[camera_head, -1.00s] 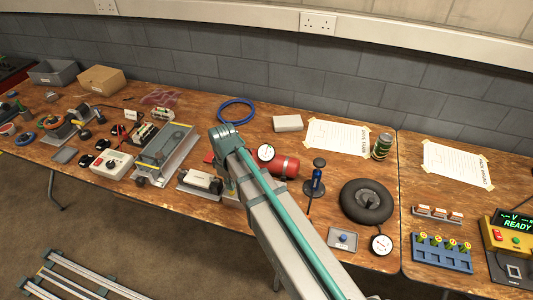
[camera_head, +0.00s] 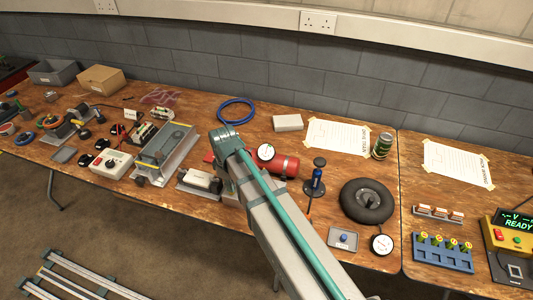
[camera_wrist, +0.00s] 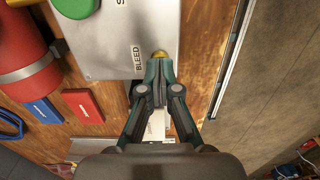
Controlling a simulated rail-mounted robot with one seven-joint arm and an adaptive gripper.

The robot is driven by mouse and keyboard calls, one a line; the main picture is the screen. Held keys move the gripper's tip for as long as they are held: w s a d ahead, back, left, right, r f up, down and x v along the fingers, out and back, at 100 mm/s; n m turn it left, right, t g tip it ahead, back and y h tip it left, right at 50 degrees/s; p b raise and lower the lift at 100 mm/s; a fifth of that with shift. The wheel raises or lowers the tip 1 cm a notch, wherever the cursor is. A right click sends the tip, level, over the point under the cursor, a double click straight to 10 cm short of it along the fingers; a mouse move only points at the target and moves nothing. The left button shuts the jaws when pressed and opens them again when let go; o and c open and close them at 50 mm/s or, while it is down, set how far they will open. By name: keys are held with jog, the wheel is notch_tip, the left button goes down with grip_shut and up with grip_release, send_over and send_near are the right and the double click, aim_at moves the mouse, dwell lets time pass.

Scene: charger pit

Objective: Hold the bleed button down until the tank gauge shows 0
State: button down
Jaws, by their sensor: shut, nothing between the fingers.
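The red tank (camera_head: 285,166) lies on the bench in the head view, with a round white gauge (camera_head: 266,152) at its left end; the reading is too small to tell. The tank's red side (camera_wrist: 22,58) fills the upper left of the wrist view. A grey plate (camera_wrist: 112,62) beside it carries the label BLEED and a brass bleed button (camera_wrist: 159,53). My gripper (camera_wrist: 158,66) is shut and empty, its fingertips over the near side of the button. I cannot tell whether they press it. My arm hides the gripper and button in the head view.
A green button (camera_wrist: 101,10) sits on the same plate. Red and blue blocks (camera_wrist: 84,105) lie beside it. A grey metal device (camera_head: 200,181) stands left of my arm.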

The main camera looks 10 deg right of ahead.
jog(key=shift+f+b, duration=0.35)
jog(key=shift+f, duration=0.4)
jog(key=shift+r, duration=0.2)
dwell(4.5)
jog(key=shift+r+p, duration=2.65)
jog(key=shift+r, duration=0.75)
